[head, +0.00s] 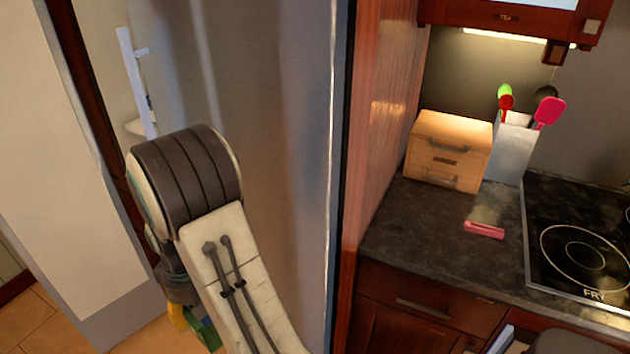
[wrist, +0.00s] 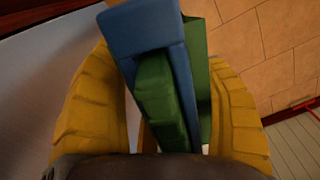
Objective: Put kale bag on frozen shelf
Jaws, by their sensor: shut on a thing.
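My gripper (wrist: 160,75) has its yellow fingers on both sides of a green and blue item, which I take to be the kale bag (wrist: 160,100). The item is wedged between the fingers, its blue part at the top and its green part below and to the right. In the head view my gripper (head: 180,316) hangs low behind my arm, with a bit of the green item (head: 203,328) showing. A tall grey metal front (head: 285,130), seemingly the fridge, stands right behind my arm. No frozen shelf can be made out in either view.
A white upright handle (head: 137,85) shows at upper left, beside a pale panel (head: 70,170). At right a dark counter (head: 400,230) bears a wooden drawer box (head: 450,148), a utensil holder (head: 510,150), a pink item (head: 484,230) and a cooktop (head: 585,250). Tiled floor shows at lower left.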

